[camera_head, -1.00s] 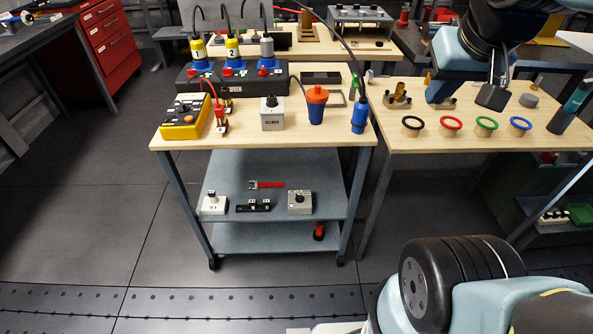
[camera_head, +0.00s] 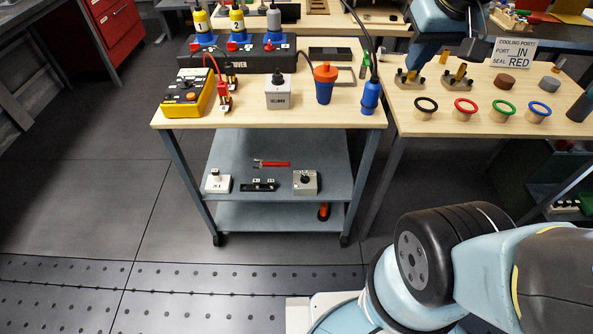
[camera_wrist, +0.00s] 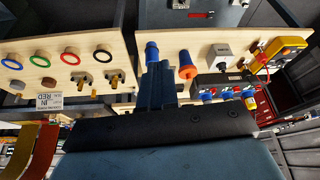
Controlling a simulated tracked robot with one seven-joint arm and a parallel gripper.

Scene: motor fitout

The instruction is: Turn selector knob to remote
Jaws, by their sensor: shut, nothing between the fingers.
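A pale grey box (camera_head: 279,95) with a black knob (camera_head: 277,77) on top stands near the front of the cart's wooden top. Its front label is too small to read surely, and so is the knob's setting. The box also shows in the wrist view (camera_wrist: 219,54), right of my gripper. My gripper (camera_wrist: 156,68) is shut and empty in the wrist view, apart from the box. A blue plug (camera_wrist: 152,51) shows just beyond its fingertips. In the head view my arm is at the upper right and its fingertips cannot be made out.
A yellow control box (camera_head: 188,95), an orange-and-blue plug (camera_head: 325,84) and a blue cabled plug (camera_head: 371,95) flank the grey box. A black power strip (camera_head: 237,60) lies behind. Two more knob boxes (camera_head: 217,181) (camera_head: 306,182) sit on the lower shelf. Coloured rings stand on the right table.

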